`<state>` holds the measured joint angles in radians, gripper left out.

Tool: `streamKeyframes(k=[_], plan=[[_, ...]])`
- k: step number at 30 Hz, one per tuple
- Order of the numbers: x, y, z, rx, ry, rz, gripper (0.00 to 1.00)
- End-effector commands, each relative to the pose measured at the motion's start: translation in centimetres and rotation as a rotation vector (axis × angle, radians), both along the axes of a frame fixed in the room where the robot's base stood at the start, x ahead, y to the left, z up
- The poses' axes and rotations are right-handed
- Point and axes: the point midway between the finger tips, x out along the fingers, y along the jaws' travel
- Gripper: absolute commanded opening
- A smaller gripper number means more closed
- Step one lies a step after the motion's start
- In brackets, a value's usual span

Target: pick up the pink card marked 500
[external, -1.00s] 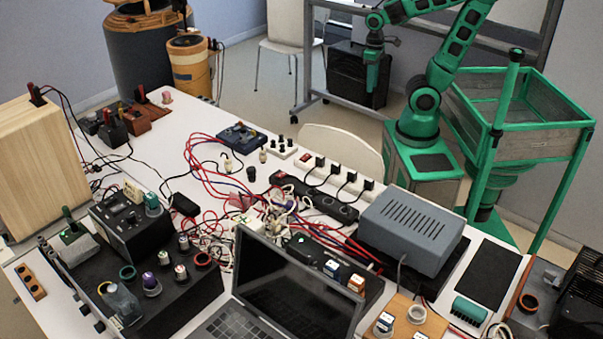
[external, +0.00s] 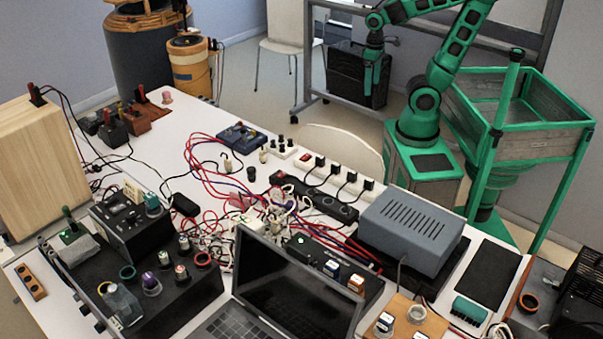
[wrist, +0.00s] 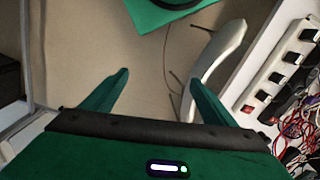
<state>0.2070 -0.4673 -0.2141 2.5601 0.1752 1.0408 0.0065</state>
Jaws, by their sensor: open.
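I cannot make out a pink card marked 500 in either view. A small pinkish object (external: 167,97) stands at the far left end of the white table (external: 180,137), and a pinkish patch (external: 240,201) shows among the cables; I cannot tell that either is the card. My gripper (external: 371,89) hangs at the back, beyond the table and away from everything on it.
The table holds a laptop (external: 290,290), a grey vented box (external: 413,230), a power strip (external: 313,199) and many tangled cables. A white chair (external: 343,146) stands between my arm and the table; its back also shows in the wrist view (wrist: 222,55). A black bin (external: 345,72) is behind my gripper.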

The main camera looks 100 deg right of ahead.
Motion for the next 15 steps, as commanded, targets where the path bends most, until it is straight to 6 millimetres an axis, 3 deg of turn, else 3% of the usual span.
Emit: streamKeyframes(k=[8, 11, 15], plan=[[-0.3, 0.0, 0.5, -0.005, -0.022, 0.033, 0.8], [2.3, 0.0, 0.2, -0.015, -0.044, 0.123, 0.8], [8.2, 0.7, -0.9, -0.022, -0.1, 0.328, 0.8]])
